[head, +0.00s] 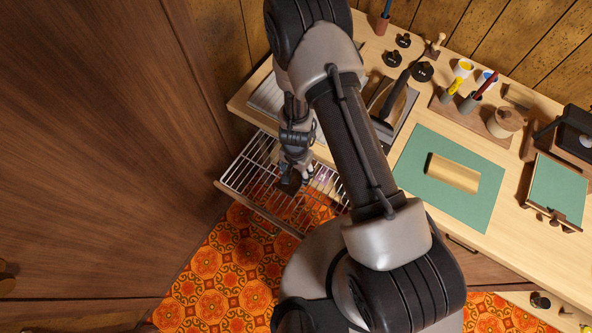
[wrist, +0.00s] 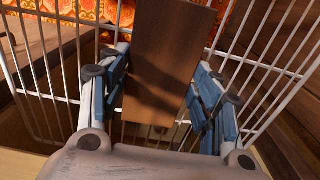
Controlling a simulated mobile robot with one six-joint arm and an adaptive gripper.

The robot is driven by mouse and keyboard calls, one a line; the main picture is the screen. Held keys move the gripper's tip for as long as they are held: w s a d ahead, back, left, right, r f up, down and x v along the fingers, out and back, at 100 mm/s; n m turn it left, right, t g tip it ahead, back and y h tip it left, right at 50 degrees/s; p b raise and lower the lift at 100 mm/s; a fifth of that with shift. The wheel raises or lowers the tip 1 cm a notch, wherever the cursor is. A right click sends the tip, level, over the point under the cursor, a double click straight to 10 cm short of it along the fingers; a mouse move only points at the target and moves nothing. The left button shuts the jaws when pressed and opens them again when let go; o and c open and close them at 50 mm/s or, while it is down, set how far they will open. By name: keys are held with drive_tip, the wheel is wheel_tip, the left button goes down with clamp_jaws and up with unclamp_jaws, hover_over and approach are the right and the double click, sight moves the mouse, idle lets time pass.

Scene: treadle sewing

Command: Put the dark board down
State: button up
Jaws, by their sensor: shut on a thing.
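The dark board (wrist: 168,55) is a flat brown wooden piece. It stands between the two blue-padded fingers of my gripper (wrist: 160,88) in the wrist view, gripped along its sides. In the head view my gripper (head: 293,172) points down over a white wire rack (head: 251,166), with the dark board (head: 289,185) small and partly hidden below it. The rack's wires (wrist: 270,62) show behind and beside the board in the wrist view. I cannot tell whether the board touches the wires.
The rack sticks out from under a wooden worktop (head: 398,205). The worktop carries a green mat (head: 420,165), a tool tray (head: 443,103) and a lidded wooden pot (head: 505,121). A tall dark wooden panel (head: 90,130) stands at the left. Orange patterned floor (head: 215,270) shows below.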

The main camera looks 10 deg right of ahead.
sight(296, 173)
drive_tip(key=o, duration=1.1)
drive_tip(key=shift+s+f, duration=0.1)
wheel_tip(296, 173, up, 14)
drive_tip(key=p, duration=1.3)
drive_tip(key=shift+f, duration=0.25)
